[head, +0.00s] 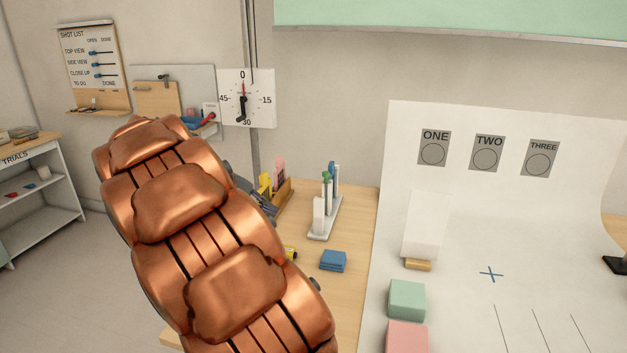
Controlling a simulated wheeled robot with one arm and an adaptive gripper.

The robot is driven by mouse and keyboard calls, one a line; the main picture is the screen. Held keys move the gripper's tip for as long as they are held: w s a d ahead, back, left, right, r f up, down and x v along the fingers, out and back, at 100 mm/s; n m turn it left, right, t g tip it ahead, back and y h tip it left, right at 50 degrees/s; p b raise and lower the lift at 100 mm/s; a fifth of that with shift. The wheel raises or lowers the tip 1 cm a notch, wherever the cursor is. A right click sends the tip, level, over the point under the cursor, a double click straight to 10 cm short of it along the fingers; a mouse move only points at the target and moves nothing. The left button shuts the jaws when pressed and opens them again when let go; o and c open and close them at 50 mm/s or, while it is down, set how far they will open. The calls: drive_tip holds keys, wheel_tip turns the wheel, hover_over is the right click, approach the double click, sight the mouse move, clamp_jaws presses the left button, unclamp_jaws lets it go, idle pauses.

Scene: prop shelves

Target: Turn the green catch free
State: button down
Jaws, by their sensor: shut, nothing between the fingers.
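A small green piece (326,177), perhaps the catch, shows near the top of a stand with white uprights (330,208) on the wooden table. A blue piece sits close above it. It is too small to tell how it is set. My gripper (266,204) seems to be the dark grey part showing past the right edge of my copper arm, left of the stand and apart from it in the picture. It is shut and empty. My arm hides most of it.
A wooden holder (284,192) with yellow and pink items stands behind my gripper. A green block (407,299) and a pink block (407,336) sit on the white sheet (460,300) at right.

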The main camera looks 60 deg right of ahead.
sight(327, 175)
drive_tip(key=w+d+f+h+b, duration=0.3)
drive_tip(key=w+d, duration=0.5)
drive_tip(key=d, duration=0.3)
drive_tip(key=w+d+f+m+g+h+b, duration=0.1)
drive_tip(key=w+d+f+h+b, duration=0.1)
drive_tip(key=w+d, duration=0.7)
drive_tip(key=d+f+h, duration=0.1)
drive_tip(key=d+h, duration=0.1)
drive_tip(key=d, duration=0.1)
drive_tip(key=shift+b, duration=0.4)
drive_tip(key=shift+f, duration=0.1)
drive_tip(key=s+p+x, duration=0.2)
drive_tip(key=s+x, duration=0.1)
drive_tip(key=x, duration=0.9)
drive_tip(key=shift+f, duration=0.2)
drive_tip(key=shift+s+n+t+b, duration=0.3)
drive_tip(key=shift+t+b, duration=0.3)
drive_tip(key=shift+b, duration=0.85)
drive_tip(key=shift+s+a+f+t+b, duration=0.1)
drive_tip(key=shift+t+b, duration=0.2)
drive_tip(key=shift+b, duration=0.3)
